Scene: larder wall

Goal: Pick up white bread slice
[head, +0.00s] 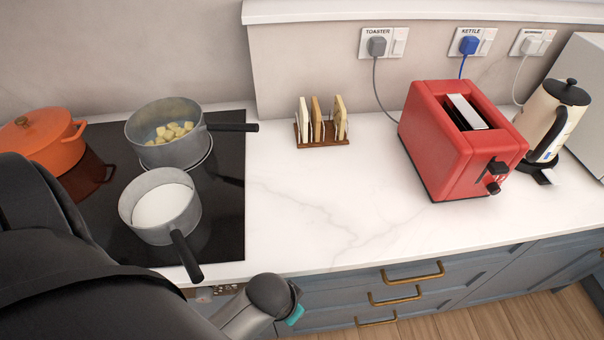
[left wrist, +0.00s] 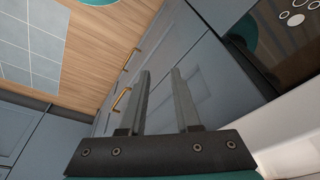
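Three bread slices stand upright in a brown wooden rack (head: 322,142) on the white worktop in the head view. The left slice (head: 303,118) is pale cream, the middle slice (head: 316,118) is browner, and the right slice (head: 340,116) is pale with a tan edge. I cannot tell for sure which one is the white bread slice. My left gripper (left wrist: 160,72) is open and empty in the left wrist view, in front of the grey-blue cabinet fronts and away from the rack. Its fingers do not show in the head view. My right gripper is not in view.
A red toaster (head: 455,145) and a cream kettle (head: 554,118) stand right of the rack. A pan of pale chunks (head: 164,144), a second pan (head: 160,212) with white contents and an orange pot (head: 45,145) are on the hob at left. Worktop before the rack is clear.

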